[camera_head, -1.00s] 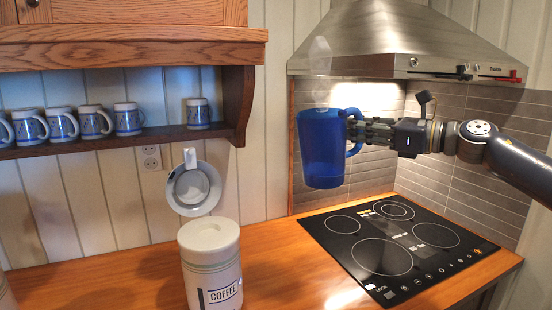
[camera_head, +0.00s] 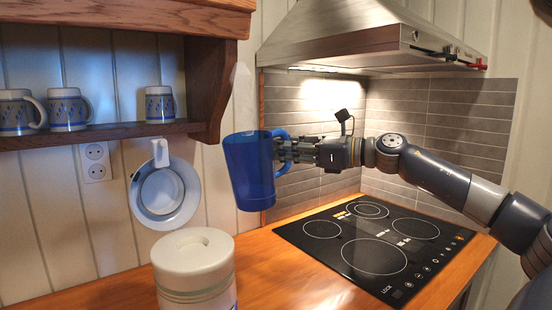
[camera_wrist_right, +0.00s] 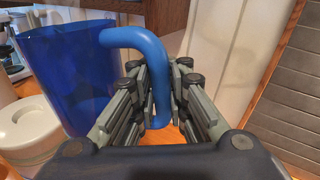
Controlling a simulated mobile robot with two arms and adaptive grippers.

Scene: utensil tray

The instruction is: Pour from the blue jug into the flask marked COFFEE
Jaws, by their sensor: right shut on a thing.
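The blue jug (camera_head: 250,172) is translucent and held in the air, tilted slightly, between the hanging pan and the hob. My right gripper (camera_head: 284,150) is shut on the jug's handle; the wrist view shows its fingers (camera_wrist_right: 160,95) on either side of the blue handle (camera_wrist_right: 152,62). The flask (camera_head: 195,275) is a white canister with a round lid-like top, standing on the counter below and left of the jug. The jug is apart from it. Its COFFEE label is outside the head view now. It also shows in the wrist view (camera_wrist_right: 28,130), partly behind the jug. My left gripper is not in view.
A black hob (camera_head: 372,245) lies to the right under the steel hood (camera_head: 370,40). A wooden shelf (camera_head: 110,134) with several patterned mugs is at upper left. A pale pan (camera_head: 160,192) hangs on the wall. Bare counter (camera_head: 110,295) lies beside the flask.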

